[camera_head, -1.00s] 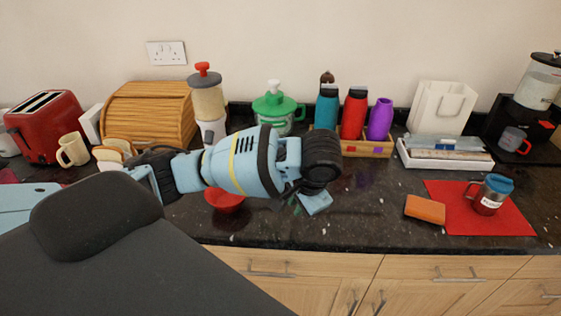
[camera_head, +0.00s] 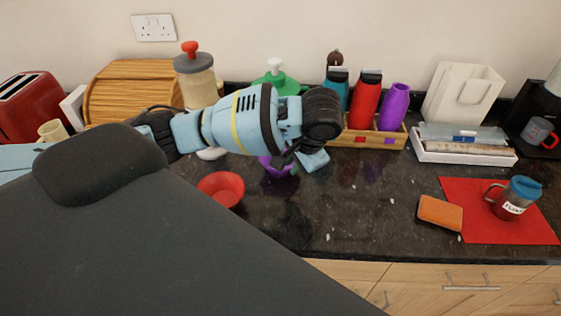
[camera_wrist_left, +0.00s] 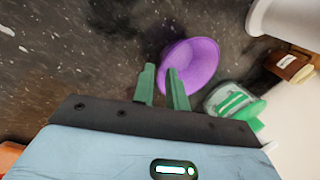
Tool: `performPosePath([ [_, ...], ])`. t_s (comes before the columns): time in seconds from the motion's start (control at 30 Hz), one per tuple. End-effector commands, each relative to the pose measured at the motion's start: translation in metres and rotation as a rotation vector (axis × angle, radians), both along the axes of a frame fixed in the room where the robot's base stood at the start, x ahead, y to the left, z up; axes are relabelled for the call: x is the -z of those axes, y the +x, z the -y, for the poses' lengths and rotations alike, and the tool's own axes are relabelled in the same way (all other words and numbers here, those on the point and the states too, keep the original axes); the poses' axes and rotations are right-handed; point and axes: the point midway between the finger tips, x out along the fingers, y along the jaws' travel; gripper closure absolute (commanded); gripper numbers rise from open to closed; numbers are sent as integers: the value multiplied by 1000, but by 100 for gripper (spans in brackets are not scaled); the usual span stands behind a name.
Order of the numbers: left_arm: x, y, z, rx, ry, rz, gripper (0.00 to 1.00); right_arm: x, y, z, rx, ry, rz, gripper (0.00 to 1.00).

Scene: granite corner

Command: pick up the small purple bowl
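The small purple bowl (camera_head: 271,168) stands on the dark granite worktop, partly hidden behind my left arm and hand in the head view. In the left wrist view the bowl (camera_wrist_left: 198,62) lies just beyond the fingertips. My left gripper (camera_wrist_left: 162,72) has its two green fingers apart. The right-hand finger overlaps the bowl's near edge in that view; I cannot tell whether it touches. In the head view my left gripper (camera_head: 294,166) points down beside the bowl's right side. My right gripper is not in view.
A red bowl (camera_head: 221,188) stands left of the purple one. Behind are a green-lidded jar (camera_head: 278,83), a blender-like jar (camera_head: 196,80) and a wooden rack (camera_head: 374,139) of bottles. An orange sponge (camera_head: 440,212) and red mat (camera_head: 482,228) lie right. The front middle worktop is clear.

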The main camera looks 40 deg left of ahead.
Motion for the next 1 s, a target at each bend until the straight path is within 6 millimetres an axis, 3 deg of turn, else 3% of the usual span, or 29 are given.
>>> performPosePath([
  [0.27, 12, 3, -5, 0, 1, -1, 86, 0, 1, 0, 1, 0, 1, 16],
  [0.63, 51, 16, -20, 0, 1, -1, 86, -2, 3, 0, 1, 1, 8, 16],
  [0.93, 56, 16, -22, 1, 1, -1, 86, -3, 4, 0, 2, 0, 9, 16],
  [1.0, 56, 16, -22, 1, 1, -1, 93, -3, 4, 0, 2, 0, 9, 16],
])
